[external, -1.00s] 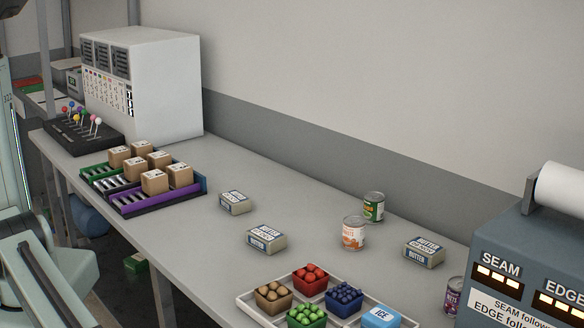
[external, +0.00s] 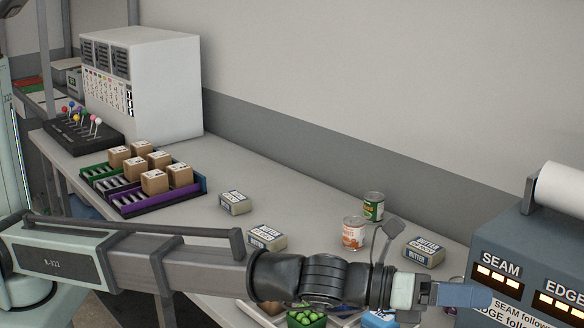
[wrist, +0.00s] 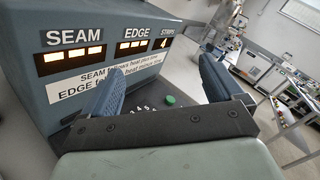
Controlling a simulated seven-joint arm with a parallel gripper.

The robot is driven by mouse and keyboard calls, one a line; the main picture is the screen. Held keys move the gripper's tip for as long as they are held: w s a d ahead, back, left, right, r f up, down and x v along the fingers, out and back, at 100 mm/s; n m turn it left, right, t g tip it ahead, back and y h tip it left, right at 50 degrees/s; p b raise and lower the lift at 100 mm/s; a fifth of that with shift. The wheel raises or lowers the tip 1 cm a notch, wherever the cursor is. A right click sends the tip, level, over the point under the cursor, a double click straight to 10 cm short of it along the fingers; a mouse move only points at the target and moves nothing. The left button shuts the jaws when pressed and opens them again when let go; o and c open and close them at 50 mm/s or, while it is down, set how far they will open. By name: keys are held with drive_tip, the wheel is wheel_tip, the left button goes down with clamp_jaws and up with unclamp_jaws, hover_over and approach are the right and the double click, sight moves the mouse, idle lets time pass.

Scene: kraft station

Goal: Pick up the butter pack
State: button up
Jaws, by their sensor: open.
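Three butter packs with labels lie apart on the grey table in the external view: one at the back left (external: 235,202), one nearer the middle (external: 267,237), partly hidden by my arm, and one at the right (external: 424,252), beyond my wrist. My gripper (external: 464,295) reaches across to the right, in front of the SEAM/EDGE machine. In the wrist view my gripper (wrist: 162,75) is open with nothing between its two blue fingers. It faces the machine and the room beyond, and no butter pack shows there.
The SEAM/EDGE machine (wrist: 100,58) stands close ahead at the left of the wrist view. Two cans, orange-labelled (external: 353,232) and green (external: 373,206), stand left of the right pack. A tray of coloured punnets is mostly behind my arm. Boxes sit in racks (external: 158,200) at left.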

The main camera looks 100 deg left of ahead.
drive_tip(key=w+a+r+n+y, duration=0.1)
drive_tip(key=a+r, duration=0.3)
drive_tip(key=a, duration=0.3)
drive_tip(key=w+a+r+y, duration=0.1)
drive_tip(key=a+r+y, duration=0.1)
drive_tip(key=a+r, duration=0.3)
drive_tip(key=s+a+f+n+g+y, duration=0.2)
drive_tip(key=s+a+f+n+g, duration=0.1)
drive_tip(key=a, duration=0.9)
drive_tip(key=s+a+f+n+g+y, duration=0.2)
drive_tip(key=a+f+n, duration=0.1)
drive_tip(key=a, duration=0.9)
drive_tip(key=s+a+f+n+g+y, duration=0.2)
drive_tip(key=s+a+f+n+g, duration=0.1)
drive_tip(key=a, duration=0.9)
drive_tip(key=s+a+f+n+g+h, duration=0.1)
drive_tip(key=s+a+f+n+g, duration=0.2)
drive_tip(key=s+a, duration=0.55)
drive_tip(key=s+a+f+n+g, duration=0.3)
drive_tip(key=s+a, duration=0.5)
drive_tip(key=a, duration=0.1)
drive_tip(key=n+g+h, duration=0.4)
drive_tip(key=n+h, duration=0.1)
drive_tip(key=n, duration=0.1)
hover_over(234, 197)
wheel_tip(234, 197, down, 2)
drive_tip(key=shift+a+f, duration=0.1)
drive_tip(key=shift+f, duration=6.6)
